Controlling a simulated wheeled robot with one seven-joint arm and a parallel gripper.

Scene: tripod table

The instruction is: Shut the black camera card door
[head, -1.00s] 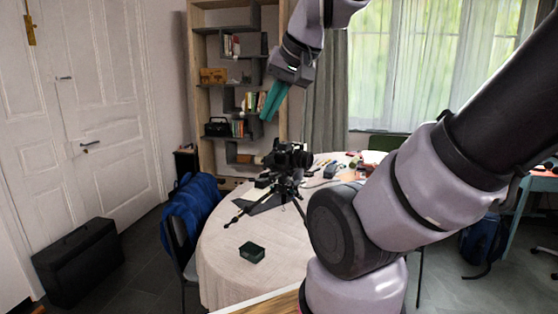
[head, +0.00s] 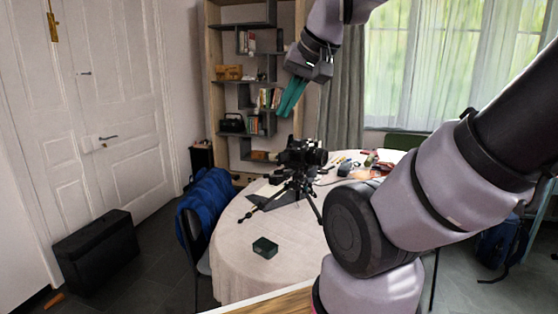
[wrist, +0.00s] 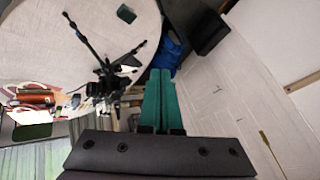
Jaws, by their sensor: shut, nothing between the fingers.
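The black camera (head: 303,153) stands on a small black tripod (head: 299,185) on the round table (head: 240,254). The camera is also in the wrist view (wrist: 104,88), left of my fingers. Its card door is too small and dark to tell apart in either view. My gripper (head: 286,112) has green fingers, shut together and empty. It is in the air above and a little left of the camera in the head view, apart from it. In the wrist view my gripper (wrist: 160,74) points past the table's edge.
A small dark green box (head: 265,247) lies on the near part of the table. Several small items (head: 367,165) lie at its right back. A chair with a blue cloth (head: 207,206) stands at the left edge. A black case (head: 97,252) is on the floor. Shelves (head: 215,100) stand behind.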

